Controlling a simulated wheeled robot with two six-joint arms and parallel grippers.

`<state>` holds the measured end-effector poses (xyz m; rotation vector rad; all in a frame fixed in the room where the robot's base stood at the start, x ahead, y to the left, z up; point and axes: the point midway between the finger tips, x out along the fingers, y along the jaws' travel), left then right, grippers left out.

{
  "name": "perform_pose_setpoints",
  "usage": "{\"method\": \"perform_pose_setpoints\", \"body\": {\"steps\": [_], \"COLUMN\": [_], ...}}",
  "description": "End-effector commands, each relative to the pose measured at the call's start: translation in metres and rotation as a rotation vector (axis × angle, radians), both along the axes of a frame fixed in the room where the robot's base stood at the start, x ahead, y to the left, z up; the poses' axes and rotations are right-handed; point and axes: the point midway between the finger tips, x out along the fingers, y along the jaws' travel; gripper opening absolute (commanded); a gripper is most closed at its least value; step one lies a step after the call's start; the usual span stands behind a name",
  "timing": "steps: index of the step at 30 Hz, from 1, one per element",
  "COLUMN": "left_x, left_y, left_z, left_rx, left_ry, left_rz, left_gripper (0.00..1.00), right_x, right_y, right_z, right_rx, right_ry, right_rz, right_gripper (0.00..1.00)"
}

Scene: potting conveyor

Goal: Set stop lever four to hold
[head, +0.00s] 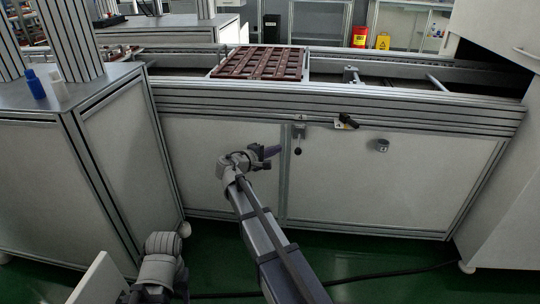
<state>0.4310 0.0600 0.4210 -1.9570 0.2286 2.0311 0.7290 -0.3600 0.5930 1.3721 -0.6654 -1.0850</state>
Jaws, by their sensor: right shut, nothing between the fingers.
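A small grey lever (299,133) with a dark round knob hangs straight down on the front rail of the conveyor, under a small plate marked 4 (300,117). To its right, a black handle (348,121) sticks out at a slant beside a small yellow tag (339,126); its marking is hard to read. My right gripper (272,152) is shut and empty, left of the hanging lever at about the height of its knob and apart from it in the picture. My left gripper is not in view; only part of my left arm shows at the lower left.
A brown slatted tray (262,63) lies on the conveyor (400,99) above the levers. A round grey fitting (382,145) sits on the front panel at right. A metal cabinet (118,130) with a blue bottle (34,84) stands at left. A cable crosses the green floor.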

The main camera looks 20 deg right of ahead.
Motion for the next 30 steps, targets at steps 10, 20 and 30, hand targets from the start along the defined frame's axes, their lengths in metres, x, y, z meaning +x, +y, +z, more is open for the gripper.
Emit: {"method": "perform_pose_setpoints", "body": {"steps": [10,20,30], "left_x": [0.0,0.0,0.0], "left_y": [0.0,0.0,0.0], "left_z": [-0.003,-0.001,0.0], "left_rx": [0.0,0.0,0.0], "left_ry": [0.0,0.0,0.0], "left_rz": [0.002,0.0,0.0], "left_gripper": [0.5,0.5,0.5], "right_x": [-0.006,-0.022,-0.022], "right_y": [-0.04,-0.042,-0.042], "right_z": [-0.003,-0.001,0.0], "right_rx": [0.0,0.0,0.0], "right_ry": [0.0,0.0,0.001], "right_rz": [0.0,0.001,0.0], "right_gripper": [0.0,0.0,0.0]}}
